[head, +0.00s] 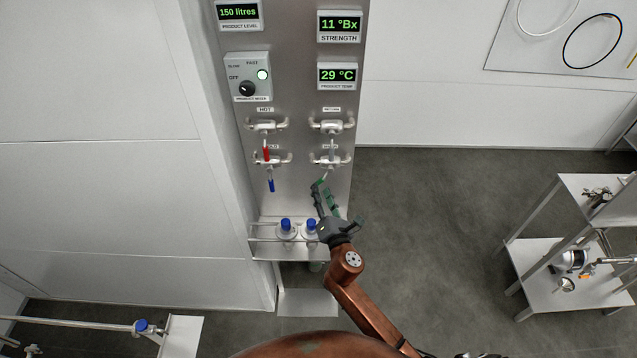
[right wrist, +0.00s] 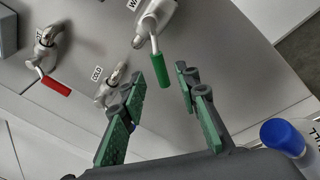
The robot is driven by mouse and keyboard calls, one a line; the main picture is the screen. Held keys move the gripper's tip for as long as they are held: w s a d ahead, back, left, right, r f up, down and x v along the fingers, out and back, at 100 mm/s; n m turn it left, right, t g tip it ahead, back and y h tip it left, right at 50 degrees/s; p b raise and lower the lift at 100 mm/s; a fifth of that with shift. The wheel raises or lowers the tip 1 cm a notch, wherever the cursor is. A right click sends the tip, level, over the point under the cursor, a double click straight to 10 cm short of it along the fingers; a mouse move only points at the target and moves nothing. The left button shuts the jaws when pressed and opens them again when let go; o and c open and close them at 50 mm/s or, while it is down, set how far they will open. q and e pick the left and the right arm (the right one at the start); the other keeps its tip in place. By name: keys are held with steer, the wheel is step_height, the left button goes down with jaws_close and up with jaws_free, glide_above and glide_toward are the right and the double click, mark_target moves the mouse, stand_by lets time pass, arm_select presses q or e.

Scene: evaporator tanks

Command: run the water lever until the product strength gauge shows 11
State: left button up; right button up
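The product strength gauge (head: 339,25) reads 11 °Bx on the steel panel. My left gripper is not in view.
Nearby are a red lever (head: 266,151), a blue lever (head: 271,185) and a grey lever (head: 332,150). Blue-capped bottles (head: 286,228) stand on a railed shelf below. Other displays read 150 litres (head: 238,12) and 29 °C (head: 337,75). A metal rack (head: 545,250) stands right; floor between is clear.

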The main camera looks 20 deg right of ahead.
mark_target(318, 183)
steer(key=w, duration=0.5)
steer(key=shift+d, duration=0.1)
jaws_close()
stand_by(0.7)
